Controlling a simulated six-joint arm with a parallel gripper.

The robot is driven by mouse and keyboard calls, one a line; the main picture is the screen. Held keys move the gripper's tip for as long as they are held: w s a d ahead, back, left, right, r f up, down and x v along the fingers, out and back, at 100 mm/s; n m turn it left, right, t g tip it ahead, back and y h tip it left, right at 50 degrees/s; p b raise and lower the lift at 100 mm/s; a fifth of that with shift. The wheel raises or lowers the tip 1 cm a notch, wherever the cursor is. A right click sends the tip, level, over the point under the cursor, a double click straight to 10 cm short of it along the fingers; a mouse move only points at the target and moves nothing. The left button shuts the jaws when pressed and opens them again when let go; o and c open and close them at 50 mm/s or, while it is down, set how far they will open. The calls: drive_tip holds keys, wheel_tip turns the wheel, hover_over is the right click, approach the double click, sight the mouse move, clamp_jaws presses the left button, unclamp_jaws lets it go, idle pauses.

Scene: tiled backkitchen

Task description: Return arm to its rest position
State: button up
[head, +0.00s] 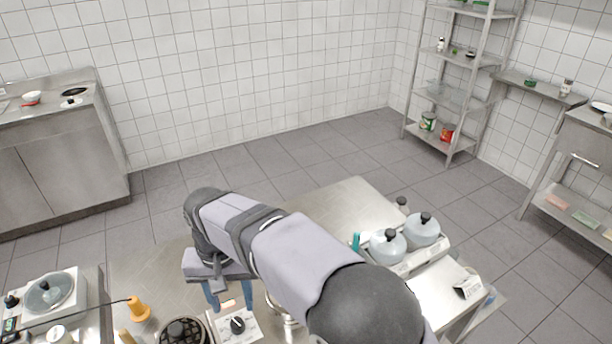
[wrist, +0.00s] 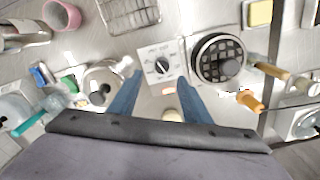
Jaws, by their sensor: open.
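My gripper (head: 230,296) points down over the steel table (head: 345,200), its two blue fingers apart. In the wrist view my gripper (wrist: 155,103) is also open, with nothing seen held between the fingers. A white panel with a black dial (head: 237,325) lies just beyond the fingertips; this dial panel also shows in the wrist view (wrist: 160,64). My arm stretches across the head view from lower right to centre and hides part of the table.
A round black grate (head: 183,333) stands beside the dial panel. Grey-lidded pots (head: 387,246) stand at the table's right. An orange-handled thing (head: 138,309) is at lower left, near a lidded pan (head: 50,292). A pink cup (wrist: 62,15) and wire rack (wrist: 130,14) lie past the panel.

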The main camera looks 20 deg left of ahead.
drive_tip(key=w+d+m+p, duration=0.1)
drive_tip(key=w+d+m, duration=0.15)
drive_tip(key=d, duration=0.85)
drive_tip(key=w+d+m+p, duration=0.15)
drive_tip(key=w+d, duration=0.25)
drive_tip(key=d, duration=0.8)
drive_tip(key=s+d+f+b, duration=0.1)
drive_tip(key=s+d+f, duration=0.1)
drive_tip(key=s+d, duration=0.3)
drive_tip(key=s+d+f+b, duration=0.1)
drive_tip(key=s+d+f, duration=0.2)
drive_tip(key=d, duration=1)
drive_tip(key=shift+s+d+f+b, duration=0.3)
drive_tip(key=shift+s+d+f, duration=0.05)
drive_tip(key=shift+s, duration=0.65)
wheel_tip(320, 180, down, 13)
drive_tip(key=b, duration=1.3)
drive_tip(key=shift+f, duration=0.2)
drive_tip(key=shift+r, duration=0.1)
